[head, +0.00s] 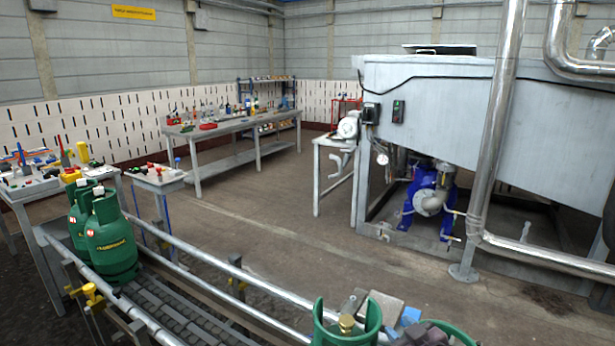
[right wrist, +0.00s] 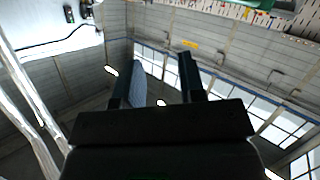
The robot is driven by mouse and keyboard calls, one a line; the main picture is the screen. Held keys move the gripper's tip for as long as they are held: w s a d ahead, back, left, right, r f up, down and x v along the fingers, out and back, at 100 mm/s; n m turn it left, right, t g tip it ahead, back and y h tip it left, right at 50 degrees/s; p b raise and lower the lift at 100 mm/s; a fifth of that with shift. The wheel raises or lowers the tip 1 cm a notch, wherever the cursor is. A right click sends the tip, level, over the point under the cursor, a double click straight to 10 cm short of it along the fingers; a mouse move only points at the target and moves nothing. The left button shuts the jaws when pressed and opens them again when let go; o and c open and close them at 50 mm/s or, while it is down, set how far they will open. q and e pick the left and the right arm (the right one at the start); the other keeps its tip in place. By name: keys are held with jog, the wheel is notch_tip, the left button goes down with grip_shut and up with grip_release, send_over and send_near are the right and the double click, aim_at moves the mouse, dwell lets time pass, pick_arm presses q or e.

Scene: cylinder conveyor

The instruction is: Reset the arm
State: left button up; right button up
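My right gripper (head: 378,306) is low in the head view, pointing up beside the collar of a green gas cylinder (head: 345,325) with a brass valve. I cannot tell whether they touch. In the right wrist view, my right gripper (right wrist: 160,72) has its two dark fingers apart, with nothing between them. Another green cylinder collar (head: 452,332) is partly hidden behind the arm. My left gripper is not in view.
A conveyor (head: 190,308) with metal rails runs along the lower left and carries green cylinders (head: 110,245). Workbenches (head: 232,130) with tools stand behind. A large grey machine (head: 455,100) with a blue pump (head: 428,200) stands right. The middle floor is clear.

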jog(key=s+d+f+m+g+h, duration=0.1)
jog(key=s+f, duration=0.4)
jog(key=s, duration=0.5)
jog(key=s+d+f+m+g+h, duration=0.1)
jog(key=s+d+f+m+h, duration=0.1)
jog(key=s, duration=0.8)
jog(key=s+d+f+m+g+h, duration=0.1)
jog(key=s+d+f, duration=0.3)
jog(key=s+f, duration=0.5)
jog(key=shift+s+d+m, duration=0.25)
jog(key=shift+s+m, duration=0.3)
jog(key=shift+m, duration=0.35)
jog(key=shift+h, duration=0.3)
